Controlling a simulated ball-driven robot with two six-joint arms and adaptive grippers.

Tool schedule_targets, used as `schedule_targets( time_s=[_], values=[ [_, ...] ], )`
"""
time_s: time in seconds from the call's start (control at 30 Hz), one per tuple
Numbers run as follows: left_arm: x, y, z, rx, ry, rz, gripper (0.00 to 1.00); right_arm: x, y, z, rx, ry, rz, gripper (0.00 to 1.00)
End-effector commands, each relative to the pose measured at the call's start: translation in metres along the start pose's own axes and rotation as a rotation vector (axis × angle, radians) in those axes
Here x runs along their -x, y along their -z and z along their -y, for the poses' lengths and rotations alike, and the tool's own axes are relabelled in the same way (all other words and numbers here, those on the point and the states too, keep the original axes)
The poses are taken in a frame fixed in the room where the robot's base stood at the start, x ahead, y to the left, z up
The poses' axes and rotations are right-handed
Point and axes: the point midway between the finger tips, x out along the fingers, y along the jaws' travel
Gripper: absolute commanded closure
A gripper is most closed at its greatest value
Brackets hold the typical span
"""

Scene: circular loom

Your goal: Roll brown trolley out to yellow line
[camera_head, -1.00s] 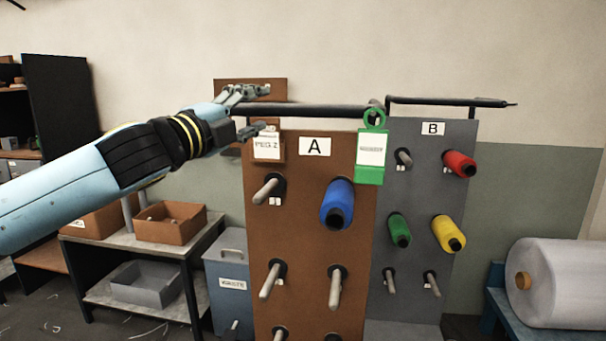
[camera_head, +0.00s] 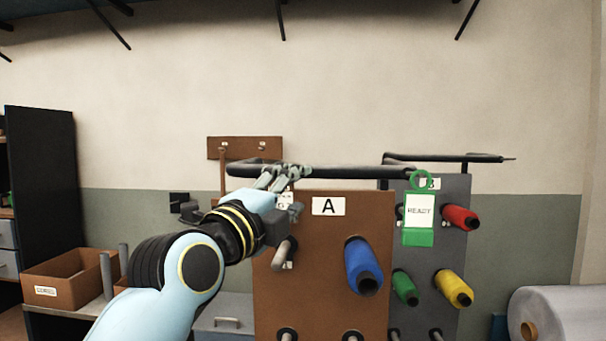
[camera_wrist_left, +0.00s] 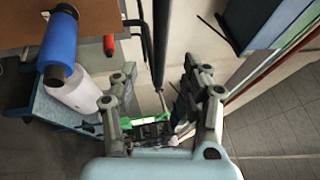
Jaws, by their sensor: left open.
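The brown trolley (camera_head: 325,245) is an upright brown panel marked A, with pegs, a blue spool (camera_head: 364,266) and a dark handle bar (camera_head: 345,172) along its top. My left gripper (camera_head: 288,176) is open at the left part of this bar, its fingers overlapping it in the head view. In the left wrist view the bar (camera_wrist_left: 160,45) runs between the spread fingers of the gripper (camera_wrist_left: 162,95); I cannot tell whether they touch it. A green READY tag (camera_head: 418,238) hangs at the bar's right end. My right gripper and the yellow line are not in view.
A grey trolley (camera_head: 440,300) marked B, with red, green and yellow spools, stands close on the right. A large roll (camera_head: 570,310) lies beyond it. A brown box (camera_head: 65,272) on a bench is at left. A wall rack (camera_head: 245,148) hangs behind.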

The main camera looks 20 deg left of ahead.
Motion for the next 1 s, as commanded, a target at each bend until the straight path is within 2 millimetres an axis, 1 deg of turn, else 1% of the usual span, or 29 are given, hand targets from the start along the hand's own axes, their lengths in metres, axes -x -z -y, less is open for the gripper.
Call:
schedule_targets(
  time_s=[0.1, 0.17, 0.27, 0.4, 0.5, 0.6, 0.73, 0.97, 1.0],
  values=[
    [-0.014, 0.0, 0.003, 0.003, 0.003, 0.001, 0.52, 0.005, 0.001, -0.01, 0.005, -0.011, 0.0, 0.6],
    [-0.024, 0.0, 0.004, 0.002, 0.003, 0.001, 0.52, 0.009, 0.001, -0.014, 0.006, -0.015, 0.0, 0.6],
    [-0.045, 0.0, 0.005, 0.002, 0.002, 0.001, 0.52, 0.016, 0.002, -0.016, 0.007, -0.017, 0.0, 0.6],
    [-0.073, -0.001, 0.005, 0.001, 0.002, 0.002, 0.52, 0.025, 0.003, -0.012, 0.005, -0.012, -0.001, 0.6],
    [-0.088, -0.001, 0.004, 0.001, 0.002, 0.002, 0.52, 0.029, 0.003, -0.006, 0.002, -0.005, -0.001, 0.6],
    [-0.099, -0.001, 0.003, 0.002, 0.002, 0.002, 0.52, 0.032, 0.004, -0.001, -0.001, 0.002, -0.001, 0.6],
    [-0.106, -0.001, 0.002, 0.001, 0.001, 0.002, 0.52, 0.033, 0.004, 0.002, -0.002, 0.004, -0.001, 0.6],
    [-0.107, -0.001, 0.001, 0.001, 0.001, 0.003, 0.52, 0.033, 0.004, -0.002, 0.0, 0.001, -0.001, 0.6],
    [-0.107, -0.001, 0.001, 0.001, 0.001, 0.003, 0.54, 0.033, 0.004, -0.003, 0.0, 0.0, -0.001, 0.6]
  ],
)
